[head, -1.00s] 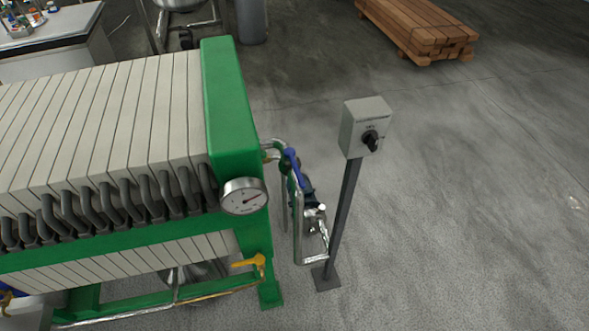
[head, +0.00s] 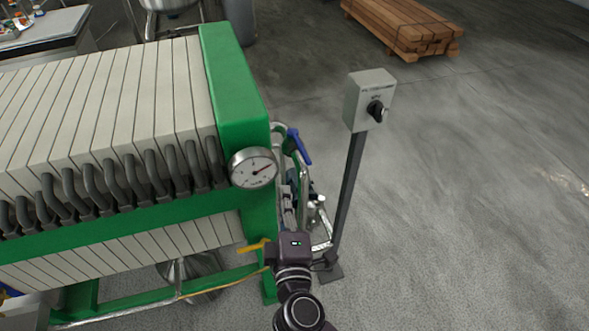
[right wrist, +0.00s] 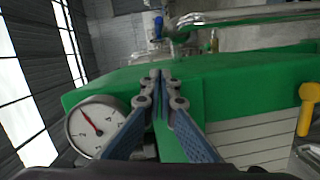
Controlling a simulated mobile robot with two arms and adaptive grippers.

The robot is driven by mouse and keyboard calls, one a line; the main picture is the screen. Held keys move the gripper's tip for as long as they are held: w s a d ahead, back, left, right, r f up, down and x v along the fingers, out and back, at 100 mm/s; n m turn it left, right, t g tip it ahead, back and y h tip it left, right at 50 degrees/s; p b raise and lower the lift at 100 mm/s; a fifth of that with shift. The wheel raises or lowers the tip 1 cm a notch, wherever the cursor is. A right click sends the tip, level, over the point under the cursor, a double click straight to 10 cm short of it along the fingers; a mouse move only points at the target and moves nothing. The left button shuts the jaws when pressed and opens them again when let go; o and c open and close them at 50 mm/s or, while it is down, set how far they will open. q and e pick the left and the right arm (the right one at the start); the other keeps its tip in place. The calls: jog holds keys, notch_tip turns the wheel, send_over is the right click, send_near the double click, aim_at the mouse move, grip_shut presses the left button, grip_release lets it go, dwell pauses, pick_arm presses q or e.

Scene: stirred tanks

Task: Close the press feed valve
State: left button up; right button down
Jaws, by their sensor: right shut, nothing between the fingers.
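A blue lever handle (head: 300,146) sits on the metal piping at the right end of the green filter press. It slants down to the right. A yellow lever handle (head: 254,246) is lower on the press; it also shows at the right of the right wrist view (right wrist: 307,105). I cannot tell from labels which is the feed valve. My right gripper (head: 287,190) is shut and empty, beside the press end and below the blue handle. In the right wrist view its fingertips (right wrist: 160,75) meet in front of the green frame. My left gripper is out of view.
A round pressure gauge (head: 253,167) sticks out just left of my right gripper. A grey switch box (head: 370,98) on a post (head: 348,195) stands close to the right. The green press frame (head: 235,85) fills the left. Open floor lies further right, with stacked timber behind.

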aim_at(301, 149)
jog(key=shift+w+d+f+p, duration=0.15)
jog(key=shift+w+d+p, duration=0.35)
jog(key=shift+w, duration=1.4)
jog(key=shift+w+d+f+p, duration=0.1)
jog(key=shift+w+d+p, duration=0.35)
jog(key=shift+w, duration=1.45)
jog(key=shift+w+d+f+p, duration=0.15)
jog(key=shift+w+d+p, duration=0.35)
jog(key=shift+w, duration=1.4)
